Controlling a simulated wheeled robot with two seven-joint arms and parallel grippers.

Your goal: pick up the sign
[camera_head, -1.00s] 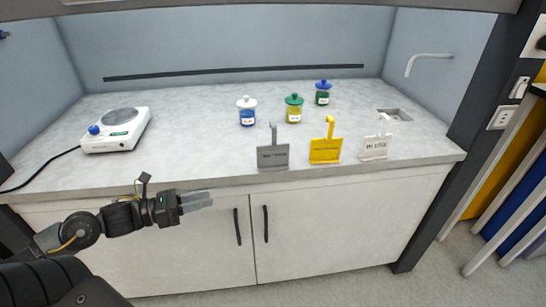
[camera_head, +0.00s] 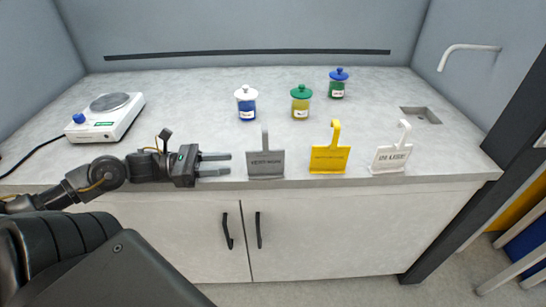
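Three signs with hooked tops stand in a row along the front edge of the counter. The grey sign (camera_head: 265,165) is at the left, the yellow sign (camera_head: 329,160) in the middle and the white sign (camera_head: 391,159) at the right. Each has small lettering on its face. My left gripper (camera_head: 217,164) is just left of the grey sign, with its fingers pointing right towards it. Its two fingers are apart with nothing between them, and a gap separates them from the sign. My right gripper is not in view.
The counter (camera_head: 190,110) carries three jars behind the signs: white-lidded (camera_head: 246,105), green-lidded (camera_head: 300,103) and blue-lidded (camera_head: 338,83). A hotplate (camera_head: 105,117) stands at the left. A small sink (camera_head: 421,115) and a tap (camera_head: 466,52) are at the right. Cabinet doors with dark handles are below.

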